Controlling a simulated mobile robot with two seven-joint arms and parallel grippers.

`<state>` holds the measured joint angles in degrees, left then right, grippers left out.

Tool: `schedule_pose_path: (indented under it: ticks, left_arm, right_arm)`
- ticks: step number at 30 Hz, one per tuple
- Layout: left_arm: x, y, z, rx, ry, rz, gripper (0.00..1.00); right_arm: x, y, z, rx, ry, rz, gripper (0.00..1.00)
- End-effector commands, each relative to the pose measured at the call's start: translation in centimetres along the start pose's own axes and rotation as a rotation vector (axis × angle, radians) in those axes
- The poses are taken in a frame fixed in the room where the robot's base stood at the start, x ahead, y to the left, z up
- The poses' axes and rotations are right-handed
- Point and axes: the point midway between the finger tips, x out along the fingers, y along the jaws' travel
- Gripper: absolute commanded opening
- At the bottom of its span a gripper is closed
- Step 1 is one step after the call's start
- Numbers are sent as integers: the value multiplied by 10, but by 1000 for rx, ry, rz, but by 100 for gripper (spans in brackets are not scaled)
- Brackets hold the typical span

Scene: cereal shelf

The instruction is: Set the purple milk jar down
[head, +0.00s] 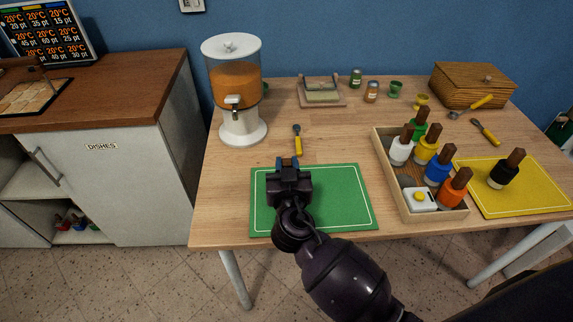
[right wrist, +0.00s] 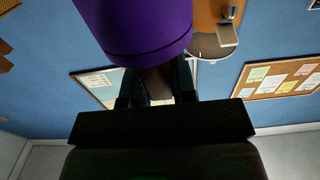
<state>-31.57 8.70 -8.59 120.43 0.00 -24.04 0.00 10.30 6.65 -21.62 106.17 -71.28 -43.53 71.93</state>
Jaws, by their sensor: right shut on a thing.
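The purple milk jar (right wrist: 135,25) fills the upper middle of the right wrist view. Its narrow brown top is between the two fingers of my right gripper (right wrist: 157,88), which is shut on it. In the head view my right gripper (head: 288,163) is over the back left part of the green mat (head: 335,205), pointing away from me. The jar is hidden behind the gripper there, so I cannot tell whether it touches the mat. My left gripper is not in view.
Right of the green mat is a wooden crate (head: 384,164) with several coloured jars. A black jar (head: 503,170) stands on the yellow mat (head: 535,190). A juice dispenser (head: 240,118) and a yellow-handled tool (head: 298,143) are behind the green mat. The green mat's right part is clear.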

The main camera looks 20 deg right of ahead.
Motion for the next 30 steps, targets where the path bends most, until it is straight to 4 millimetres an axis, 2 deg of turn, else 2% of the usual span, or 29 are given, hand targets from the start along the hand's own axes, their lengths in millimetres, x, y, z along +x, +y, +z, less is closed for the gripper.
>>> schedule_pose_path:
  ticks: [1,6,18,30]
  left_arm:
    - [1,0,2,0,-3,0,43]
    - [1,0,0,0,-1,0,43]
    - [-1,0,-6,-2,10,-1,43]
    - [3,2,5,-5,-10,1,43]
  right_arm:
    - [0,0,2,-1,-2,0,28]
    - [0,0,1,0,-1,0,51]
    - [-2,0,-5,0,1,0,51]
    - [-75,1,1,0,-6,1,51]
